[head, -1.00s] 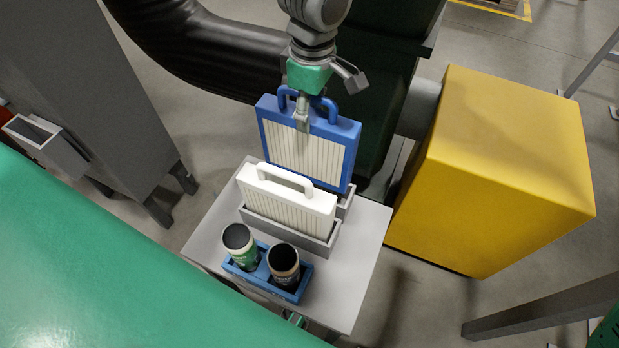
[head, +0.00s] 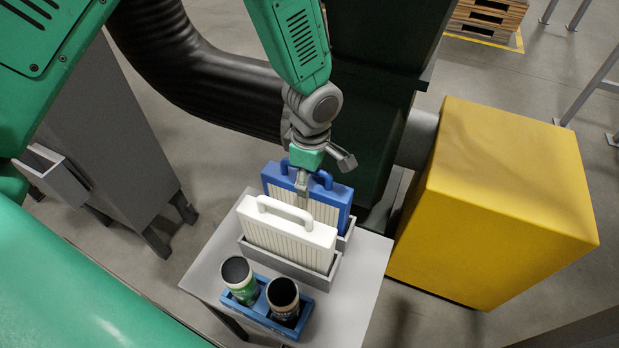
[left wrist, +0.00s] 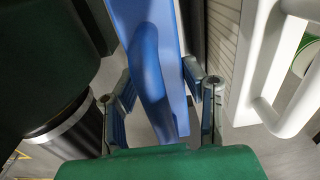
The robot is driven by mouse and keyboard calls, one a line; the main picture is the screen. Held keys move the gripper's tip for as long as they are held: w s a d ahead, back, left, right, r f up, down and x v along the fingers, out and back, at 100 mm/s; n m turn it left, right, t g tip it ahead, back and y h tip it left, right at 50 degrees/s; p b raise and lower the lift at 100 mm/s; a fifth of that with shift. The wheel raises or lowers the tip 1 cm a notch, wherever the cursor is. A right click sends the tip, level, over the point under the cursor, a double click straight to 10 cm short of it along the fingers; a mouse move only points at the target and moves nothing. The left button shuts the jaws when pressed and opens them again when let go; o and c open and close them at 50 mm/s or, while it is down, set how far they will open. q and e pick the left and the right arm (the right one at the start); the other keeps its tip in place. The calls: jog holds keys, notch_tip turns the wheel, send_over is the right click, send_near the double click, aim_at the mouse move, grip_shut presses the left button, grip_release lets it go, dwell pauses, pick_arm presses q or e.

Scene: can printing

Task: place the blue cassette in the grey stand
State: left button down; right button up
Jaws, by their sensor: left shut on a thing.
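The blue cassette (head: 338,190), a framed panel with a blue handle, stands upright behind the white cassette. Its lower part is hidden by the white cassette, and it appears to sit down inside the rear grey stand (head: 346,238), whose right end shows. My left gripper (head: 302,188) is shut on the blue cassette's handle from above. In the left wrist view the blue cassette (left wrist: 155,60) runs between the two fingers of the left gripper (left wrist: 162,108). My right gripper does not show.
The white cassette (head: 288,238) stands in the front grey holder (head: 292,270), close in front of the blue one. A blue holder (head: 262,316) with two cans is nearer on the small table (head: 355,290). A yellow box (head: 510,200) is at right, a black duct (head: 195,70) behind.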

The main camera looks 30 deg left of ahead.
pick_arm(q)
jog(key=shift+f, duration=0.1)
jog(key=c, duration=1)
grip_release()
jog(key=shift+o, duration=0.2)
jog(key=r, duration=1.2)
jog(key=shift+d+r, duration=0.15)
jog(key=shift+d, duration=0.05)
